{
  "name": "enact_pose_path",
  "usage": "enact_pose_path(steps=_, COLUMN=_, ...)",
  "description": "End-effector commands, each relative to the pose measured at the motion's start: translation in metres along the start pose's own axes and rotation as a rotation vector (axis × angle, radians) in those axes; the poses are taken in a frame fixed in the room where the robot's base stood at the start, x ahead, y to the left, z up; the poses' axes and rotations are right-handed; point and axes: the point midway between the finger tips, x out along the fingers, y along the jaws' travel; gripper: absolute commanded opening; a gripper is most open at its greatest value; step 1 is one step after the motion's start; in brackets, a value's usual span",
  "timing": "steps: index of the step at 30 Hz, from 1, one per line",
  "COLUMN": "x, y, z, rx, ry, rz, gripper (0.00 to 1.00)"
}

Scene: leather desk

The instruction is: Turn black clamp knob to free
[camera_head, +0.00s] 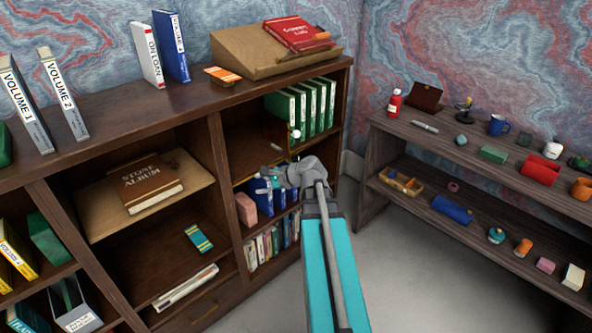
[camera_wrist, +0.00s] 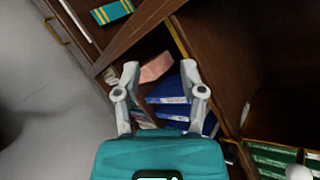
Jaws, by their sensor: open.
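I cannot pick out a black clamp knob for certain in either view. My gripper (camera_head: 281,178) is in front of the right bay of the dark wooden bookcase (camera_head: 185,106), by the middle shelf. In the wrist view my gripper (camera_wrist: 159,70) is open, its fingers spread with nothing held between them. Blue books (camera_wrist: 168,93) and a pink block (camera_wrist: 156,67) lie beyond the fingers. A small white ball (camera_head: 295,134) shows above my gripper, near the green binders; it also shows at the wrist view's lower right corner (camera_wrist: 298,172).
Green binders (camera_head: 315,108) stand on the shelf above my gripper. A sloped wooden desk (camera_head: 250,55) with a red book (camera_head: 297,34) sits on top of the bookcase. A shelf unit (camera_head: 470,160) with small items stands at right. Open floor (camera_head: 440,270) lies between.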

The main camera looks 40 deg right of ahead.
Motion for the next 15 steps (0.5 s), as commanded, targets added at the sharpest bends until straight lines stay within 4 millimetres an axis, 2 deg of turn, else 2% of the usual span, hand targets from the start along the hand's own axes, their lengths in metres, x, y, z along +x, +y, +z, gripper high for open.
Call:
enact_pose_path(steps=1, x=-0.002, y=0.001, z=-0.023, rx=0.066, ry=-0.007, rz=-0.050, gripper=0.53)
enact_pose_path(steps=8, x=-0.038, y=-0.018, z=-0.088, rx=0.378, ry=-0.080, rz=-0.281, gripper=0.53)
enact_pose_path(steps=15, x=-0.086, y=-0.029, z=-0.151, rx=0.662, ry=-0.190, rz=-0.497, gripper=0.53)
